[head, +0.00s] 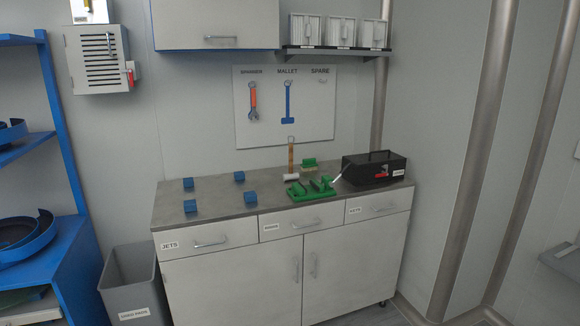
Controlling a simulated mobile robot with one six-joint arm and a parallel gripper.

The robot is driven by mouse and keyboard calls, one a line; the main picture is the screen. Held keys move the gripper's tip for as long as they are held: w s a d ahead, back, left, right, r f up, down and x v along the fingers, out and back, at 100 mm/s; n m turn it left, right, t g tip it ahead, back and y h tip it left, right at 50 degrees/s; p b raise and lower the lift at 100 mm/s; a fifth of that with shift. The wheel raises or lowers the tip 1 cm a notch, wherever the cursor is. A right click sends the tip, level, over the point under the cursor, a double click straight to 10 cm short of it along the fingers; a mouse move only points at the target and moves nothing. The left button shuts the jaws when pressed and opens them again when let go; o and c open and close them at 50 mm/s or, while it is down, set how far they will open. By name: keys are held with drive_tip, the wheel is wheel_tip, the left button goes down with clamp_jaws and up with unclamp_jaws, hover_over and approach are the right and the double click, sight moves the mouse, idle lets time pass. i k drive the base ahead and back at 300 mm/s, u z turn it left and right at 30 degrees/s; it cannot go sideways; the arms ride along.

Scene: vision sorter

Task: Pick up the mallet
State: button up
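The mallet (291,158) has a brown wooden handle and a pale head. It appears to stand upright, head down, on the grey worktop (225,212), at the back just right of the middle. A green vise-like block (311,190) is close in front and to its right. On the white wall board (312,125), a blue mallet-shaped mark (288,100) is under the word MALLET. My gripper is not in view, so its state does not show.
Several blue blocks (190,206) sit on the worktop's left side. A black toolbox (365,168) stands at the right end, and a small green-topped brush-like item (310,164) is behind the vise. A grey bin (130,280) stands left of the cabinet.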

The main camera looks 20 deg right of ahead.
sight(291, 176)
drive_tip(key=k, duration=0.6)
drive_tip(key=u, duration=0.55)
drive_tip(key=i, duration=1.9)
drive_tip(key=z, duration=0.4)
